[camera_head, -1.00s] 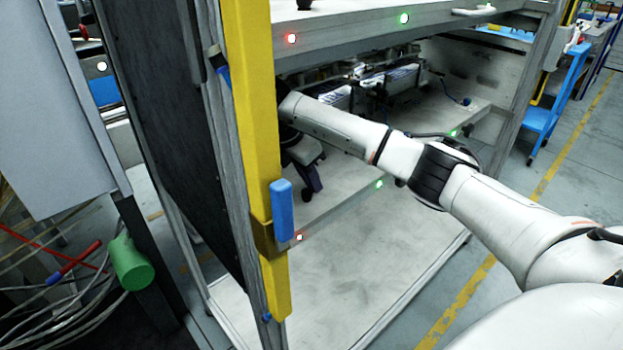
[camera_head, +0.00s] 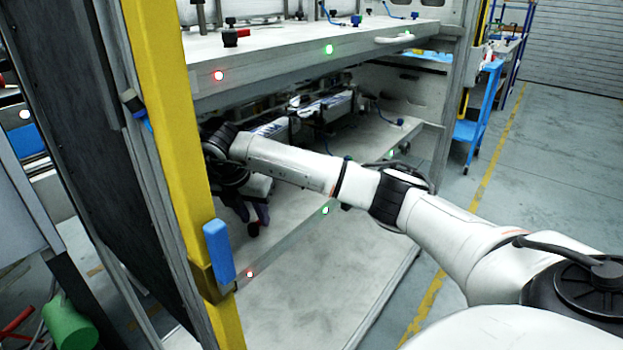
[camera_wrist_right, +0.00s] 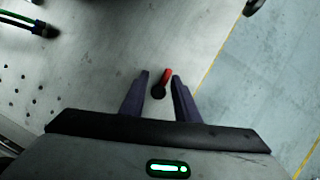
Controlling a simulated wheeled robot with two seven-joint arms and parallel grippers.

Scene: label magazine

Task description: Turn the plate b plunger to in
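A plunger (camera_wrist_right: 158,91) with a round black knob and a short red lever shows in the right wrist view, on a grey plate (camera_wrist_right: 90,60). My right gripper (camera_wrist_right: 161,77) is open, with its two dark fingers apart on either side of the plunger; I cannot tell whether either touches it. In the head view my right gripper (camera_head: 254,222) points down over the lower shelf (camera_head: 290,219), near its front left corner. The plunger there is hidden by the gripper and arm. My left gripper is out of view.
An upper shelf (camera_head: 290,55) overhangs my right arm and carries another red and black plunger (camera_head: 235,36). A yellow post (camera_head: 165,130) with a blue handle (camera_head: 219,250) stands left of the gripper. Boxed parts (camera_head: 330,104) sit at the lower shelf's back.

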